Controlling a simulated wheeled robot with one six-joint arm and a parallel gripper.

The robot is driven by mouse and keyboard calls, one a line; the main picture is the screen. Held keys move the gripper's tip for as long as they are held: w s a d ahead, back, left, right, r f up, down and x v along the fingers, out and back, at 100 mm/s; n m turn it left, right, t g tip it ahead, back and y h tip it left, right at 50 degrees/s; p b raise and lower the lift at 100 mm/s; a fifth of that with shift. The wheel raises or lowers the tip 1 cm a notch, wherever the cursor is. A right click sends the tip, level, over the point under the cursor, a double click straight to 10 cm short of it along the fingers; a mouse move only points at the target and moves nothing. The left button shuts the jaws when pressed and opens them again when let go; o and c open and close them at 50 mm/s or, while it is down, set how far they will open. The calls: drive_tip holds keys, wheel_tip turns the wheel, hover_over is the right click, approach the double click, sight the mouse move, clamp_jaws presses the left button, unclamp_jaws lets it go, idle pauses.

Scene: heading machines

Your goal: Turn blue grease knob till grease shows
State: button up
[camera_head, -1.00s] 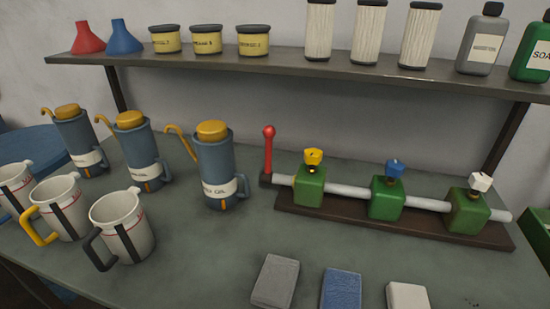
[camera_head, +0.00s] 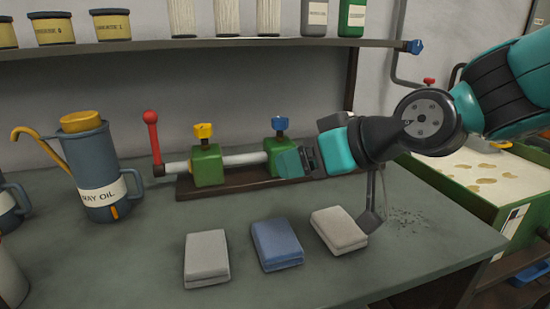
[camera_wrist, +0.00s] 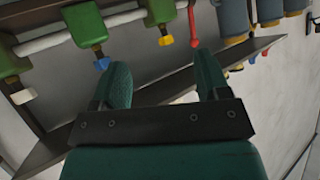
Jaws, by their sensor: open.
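The blue grease knob (camera_head: 280,124) sits on top of the middle green block (camera_head: 284,144) on the silver pipe. My gripper (camera_head: 298,158) is open and empty, reaching in from the right just below and in front of that knob; its near finger overlaps the middle block in the picture. The wrist view is upside down and shows the blue knob (camera_wrist: 103,63) close beside the left finger, outside the gap between the fingers (camera_wrist: 163,82). The yellow knob (camera_head: 203,131) tops the left block. The white knob (camera_wrist: 23,96) shows in the wrist view; my arm hides it in the head view.
A red lever (camera_head: 151,132) stands at the pipe's left end. A spray oil can (camera_head: 95,170) stands left. A shelf (camera_head: 130,48) runs above. Dark specks (camera_head: 408,220) lie on the table's right.

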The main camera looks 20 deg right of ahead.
drive_tip(key=w+d+f+m+t+h+b, duration=0.2)
drive_tip(key=w+d+t+b, duration=0.4)
drive_tip(key=d+t, duration=0.1)
drive_tip(key=p, duration=1.1)
approach(285, 124)
drive_tip(key=shift+t+h, duration=0.3)
drive_tip(key=shift+t, duration=0.1)
drive_tip(key=p+x, duration=0.9)
drive_tip(key=p, duration=0.1)
drive_tip(key=shift+w+a+r, duration=0.2)
drive_tip(key=shift+w+a, duration=0.1)
drive_tip(key=shift+w+a+f+p, duration=0.15)
drive_tip(key=shift+w+p, duration=0.45)
drive_tip(key=shift+p, duration=0.15)
drive_tip(key=shift+w+a+f+p, duration=0.1)
drive_tip(key=shift+w+f+p, duration=0.15)
drive_tip(key=shift+w+p, duration=0.05)
drive_tip(key=shift+c, duration=0.4)
